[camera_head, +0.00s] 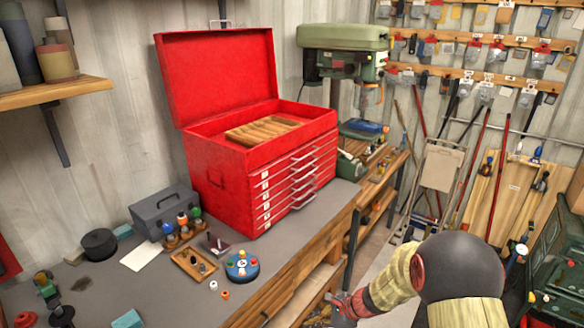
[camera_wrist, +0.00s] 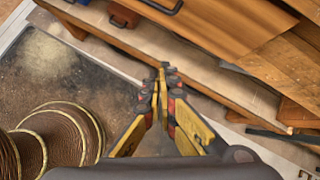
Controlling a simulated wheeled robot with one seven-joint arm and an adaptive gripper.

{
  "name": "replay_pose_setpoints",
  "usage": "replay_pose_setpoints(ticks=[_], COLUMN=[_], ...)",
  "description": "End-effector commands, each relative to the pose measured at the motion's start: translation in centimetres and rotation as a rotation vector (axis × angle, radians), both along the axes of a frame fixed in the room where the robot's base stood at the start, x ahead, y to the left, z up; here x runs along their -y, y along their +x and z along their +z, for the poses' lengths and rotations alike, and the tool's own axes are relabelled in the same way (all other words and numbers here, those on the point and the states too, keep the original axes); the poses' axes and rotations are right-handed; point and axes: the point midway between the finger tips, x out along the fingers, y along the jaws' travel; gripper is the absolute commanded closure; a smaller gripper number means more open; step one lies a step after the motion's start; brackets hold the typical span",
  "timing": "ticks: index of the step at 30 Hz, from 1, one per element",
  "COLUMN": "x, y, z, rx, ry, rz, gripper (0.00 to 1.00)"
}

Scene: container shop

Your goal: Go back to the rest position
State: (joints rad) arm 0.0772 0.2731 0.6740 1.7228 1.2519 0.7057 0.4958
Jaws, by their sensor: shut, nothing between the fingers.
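My gripper (camera_head: 342,303) is low in the head view, in front of the workbench's right front edge and apart from it. In the wrist view my gripper (camera_wrist: 161,88) points down past the bench, with its yellow and dark fingers closed together and nothing between them. My arm comes in from the lower right of the head view. No object is held.
A grey-topped workbench (camera_head: 300,222) fills the left and middle. It bears an open red tool chest (camera_head: 216,180), a grey toolbox (camera_head: 165,210) and small items. A green drill press (camera_head: 343,40) stands behind. Green machinery (camera_head: 560,250) is at right.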

Motion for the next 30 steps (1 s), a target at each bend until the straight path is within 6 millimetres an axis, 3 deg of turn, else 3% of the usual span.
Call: replay_pose_setpoints(ticks=[8,12,18,24,30], x=[1.7,4.0,7.8,11.3,12.8], y=[-9.8,-14.7,-20.6,-25.0,-27.4], z=[8.8,13.7,19.6,24.8,29.5], rx=[0.22,0.33,0.445,0.528,0.628], ry=[-0.205,-0.338,-0.55,-0.784,-0.983], rz=[0.635,0.934,1.258,1.442,1.455], gripper=[1.0,1.0,1.0,1.0,1.0])
